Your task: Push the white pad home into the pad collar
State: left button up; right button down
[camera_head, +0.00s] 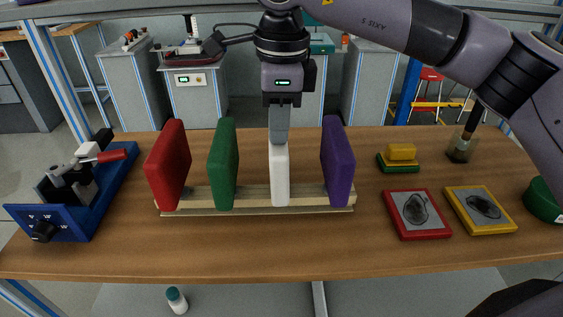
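The white pad (280,180) stands upright, edge towards me, in the pale wooden rack (255,200) on the table. My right gripper (279,125) comes down from above onto the pad's upper end. A grey finger covers the top of the white pad, and the gripper looks shut on it. The far finger is hidden. I cannot make out a separate pad collar; the pad's foot meets the rack. My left gripper is not in view.
A red pad (167,165) and a green pad (223,165) stand left of the white pad, a purple pad (338,162) to its right. A blue device (70,195) stands at the left. Red and yellow framed plates (417,231) (508,226) lie at the right. The table's front strip is clear.

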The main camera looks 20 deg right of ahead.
jog(key=f, duration=0.3)
jog(key=shift+w+d, duration=0.2)
jog(key=shift+d, duration=0.1)
jog(key=shift+w+d+r+g+p, duration=0.15)
jog(key=shift+w+r+p, duration=0.15)
jog(key=shift+r+p, duration=0.55)
jog(key=shift+w+a+r+g+p, duration=0.15)
jog(key=shift+w+r+p, duration=0.15)
jog(key=shift+r+p, duration=0.55)
jog(key=shift+d+r, duration=0.1)
jog(key=shift+r+p, duration=1.3)
jog(key=shift+r, duration=0.75)
jog(key=c, duration=1.4)
grip_release()
jog(key=shift+r, duration=0.1)
